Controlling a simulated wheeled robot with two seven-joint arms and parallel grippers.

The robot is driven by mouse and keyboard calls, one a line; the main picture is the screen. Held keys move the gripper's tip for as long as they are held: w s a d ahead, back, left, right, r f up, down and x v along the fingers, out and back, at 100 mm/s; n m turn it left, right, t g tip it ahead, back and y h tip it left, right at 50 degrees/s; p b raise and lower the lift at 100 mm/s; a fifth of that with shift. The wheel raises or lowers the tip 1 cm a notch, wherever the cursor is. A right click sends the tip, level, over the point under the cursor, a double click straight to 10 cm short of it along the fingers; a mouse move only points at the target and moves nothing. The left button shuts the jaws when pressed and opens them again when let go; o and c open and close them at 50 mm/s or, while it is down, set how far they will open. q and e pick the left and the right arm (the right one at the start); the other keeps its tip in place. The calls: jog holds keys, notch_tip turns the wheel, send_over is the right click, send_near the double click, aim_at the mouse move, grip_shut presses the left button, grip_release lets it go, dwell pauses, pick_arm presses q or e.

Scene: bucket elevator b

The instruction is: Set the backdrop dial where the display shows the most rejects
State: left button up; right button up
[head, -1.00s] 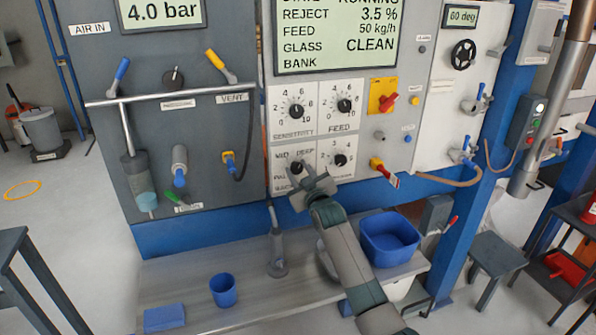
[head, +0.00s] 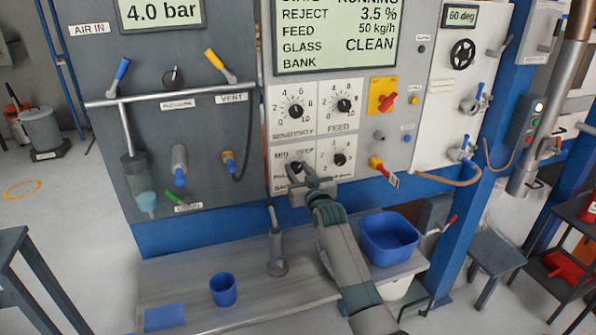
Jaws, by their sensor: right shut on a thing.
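The display (head: 335,35) on the panel reads REJECT 3.5 %, FEED 50 kg/h, GLASS CLEAN. The backdrop dial (head: 296,166) is the lower left of the panel's dials, with MID and DEEP marked above it. My right gripper (head: 302,172) is at this dial and shut on it. The gripper covers most of the knob and part of its label, so I cannot tell where its pointer stands. My left gripper is not in view.
The sensitivity dial (head: 296,111), feed dial (head: 344,106) and another dial (head: 340,159) sit close around it. A red and yellow switch (head: 383,97) is to the right. Below, a bench (head: 200,290) holds a blue cup (head: 223,290) and a blue bin (head: 389,240).

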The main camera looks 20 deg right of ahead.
jog(key=o, duration=1)
jog(key=shift+o, duration=0.2)
jog(key=shift+s, duration=0.2)
jog(key=s+b, duration=0.3)
jog(key=s, duration=1.4)
jog(key=shift+d+b, duration=0.3)
jog(key=shift+b, duration=0.1)
jog(key=shift+f, duration=0.1)
